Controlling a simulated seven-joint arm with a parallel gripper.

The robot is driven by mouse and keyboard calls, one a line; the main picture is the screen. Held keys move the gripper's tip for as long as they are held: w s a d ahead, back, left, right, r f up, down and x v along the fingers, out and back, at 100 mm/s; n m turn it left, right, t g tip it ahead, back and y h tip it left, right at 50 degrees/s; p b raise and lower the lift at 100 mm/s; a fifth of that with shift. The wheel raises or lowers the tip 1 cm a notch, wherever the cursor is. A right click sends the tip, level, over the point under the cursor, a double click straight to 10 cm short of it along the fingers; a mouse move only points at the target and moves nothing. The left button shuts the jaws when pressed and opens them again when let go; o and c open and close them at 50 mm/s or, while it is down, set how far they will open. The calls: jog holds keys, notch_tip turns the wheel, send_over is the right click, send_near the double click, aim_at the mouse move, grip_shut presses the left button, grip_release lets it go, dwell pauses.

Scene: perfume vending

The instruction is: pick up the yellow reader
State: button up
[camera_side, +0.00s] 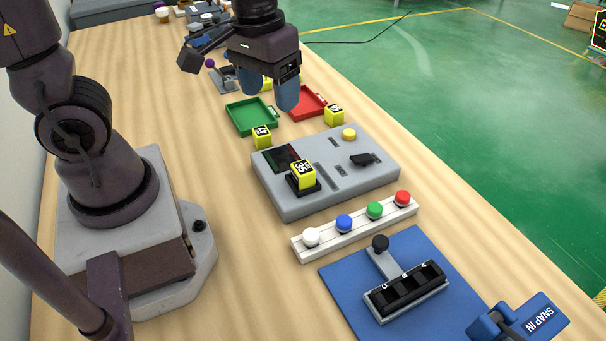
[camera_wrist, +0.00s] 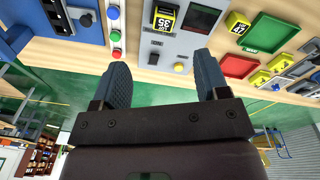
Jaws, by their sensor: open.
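Several small yellow blocks with black number labels are in view; I cannot tell which is meant by the yellow reader. One marked 35 (camera_side: 303,176) sits upright in a black holder on the grey console (camera_side: 370,183); it also shows in the wrist view (camera_wrist: 164,19). Another (camera_side: 262,138) stands on the table beside the green tray, marked 47 in the wrist view (camera_wrist: 237,23). A third (camera_side: 334,116) stands near the red tray. One more (camera_side: 267,84) is partly hidden behind my fingers. My gripper (camera_side: 269,94) is open and empty above the trays, its blue fingers apart (camera_wrist: 161,65).
A green tray (camera_side: 244,122) and a red tray (camera_side: 312,105) lie under and beside my gripper. The console has a yellow button (camera_side: 348,134) and black switch. A white strip with coloured buttons (camera_side: 345,230) and a blue board (camera_side: 425,250) lie nearer the camera.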

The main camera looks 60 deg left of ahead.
notch_tip(320, 180, down, 6)
jog(key=w+n+g, duration=0.2)
jog(key=w+n, duration=0.1)
jog(key=n, duration=0.3)
jog(key=n+t, duration=0.1)
jog(key=n, duration=0.7)
send_near(303, 167)
jog(key=f, duration=0.5)
jog(key=shift+s+d+f, duration=0.1)
jog(key=shift+s+d, duration=0.15)
jog(key=shift+s, duration=0.05)
jog(key=shift+w+a+f, duration=0.1)
jog(key=shift+w+f, duration=0.05)
jog(key=shift+f, duration=1.2)
jog(key=shift+w+a+f, duration=0.1)
jog(key=shift+w+f, duration=0.05)
jog(key=shift+f, duration=1.2)
jog(key=c, duration=1.1)
jog(key=shift+r, duration=0.15)
